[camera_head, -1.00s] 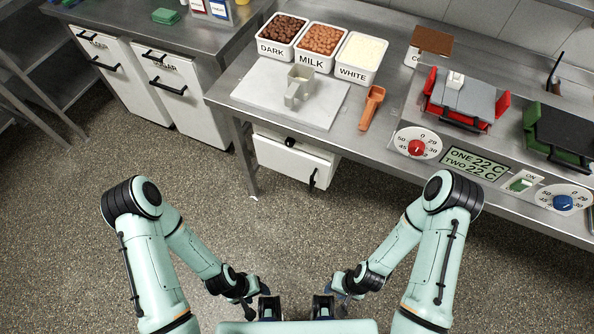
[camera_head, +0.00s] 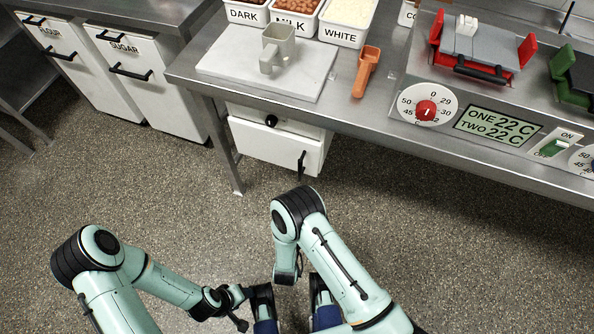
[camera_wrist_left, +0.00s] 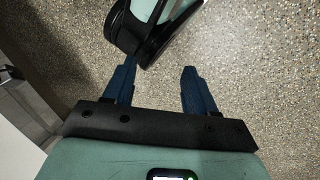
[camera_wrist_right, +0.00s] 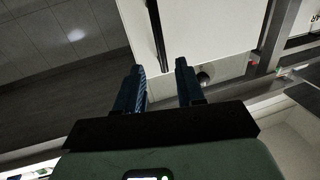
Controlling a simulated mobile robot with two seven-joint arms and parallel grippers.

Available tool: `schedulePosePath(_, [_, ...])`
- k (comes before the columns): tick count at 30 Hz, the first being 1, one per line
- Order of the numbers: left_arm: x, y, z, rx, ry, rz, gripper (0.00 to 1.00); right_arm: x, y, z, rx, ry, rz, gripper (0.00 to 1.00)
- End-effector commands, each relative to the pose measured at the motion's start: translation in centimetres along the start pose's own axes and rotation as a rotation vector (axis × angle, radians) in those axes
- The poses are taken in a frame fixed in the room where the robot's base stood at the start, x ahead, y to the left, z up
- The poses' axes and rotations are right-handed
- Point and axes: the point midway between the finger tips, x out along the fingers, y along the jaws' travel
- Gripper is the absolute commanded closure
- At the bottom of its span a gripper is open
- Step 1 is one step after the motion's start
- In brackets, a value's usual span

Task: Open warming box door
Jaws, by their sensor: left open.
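The warming box (camera_head: 270,145) is a white cabinet under the marble-slab table, with a black knob (camera_head: 271,121) and a black door handle (camera_head: 301,164). Its door looks shut, and nothing covers the handle in the head view. My right gripper (camera_wrist_right: 160,68) is open and empty. In the right wrist view a white panel with a black handle bar (camera_wrist_right: 158,35) and a dark knob (camera_wrist_right: 203,77) lies beyond its fingers; no contact shows. My left gripper (camera_wrist_left: 158,72) is open and empty above the floor, with one of my arm links close ahead.
The steel table (camera_head: 370,118) overhangs the box and carries a marble slab (camera_head: 225,72), an orange scoop (camera_head: 366,72) and dial controls (camera_head: 427,110). A table leg (camera_head: 226,150) stands left of the box. Flour and sugar cabinets (camera_head: 140,90) are farther left. Speckled floor is open before the box.

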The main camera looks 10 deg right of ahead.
Motion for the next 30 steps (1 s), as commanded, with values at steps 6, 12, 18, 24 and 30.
schedulePosePath(6, [0.6, -0.2, -0.8, -0.002, 0.023, -0.001, 0.44, 4.3, 0.2, -0.1, 0.002, 0.003, 0.004, 0.62])
schedulePosePath(12, [1.3, -0.5, -1.9, -0.005, 0.053, -0.003, 0.44, 8.4, 0.2, 0.1, 0.002, -0.001, 0.003, 0.62])
schedulePosePath(18, [1.7, -0.7, -2.8, -0.007, 0.076, -0.004, 0.44, 11.3, 0.1, 0.1, 0.001, -0.002, 0.001, 0.62])
schedulePosePath(24, [1.8, -0.8, -3.1, -0.008, 0.086, -0.005, 0.44, 12.4, 0.1, 0.1, -0.001, -0.004, 0.001, 0.62])
schedulePosePath(30, [1.8, -0.8, -3.1, -0.008, 0.087, -0.005, 0.44, 12.4, 0.1, 0.1, -0.001, -0.005, 0.0, 0.62])
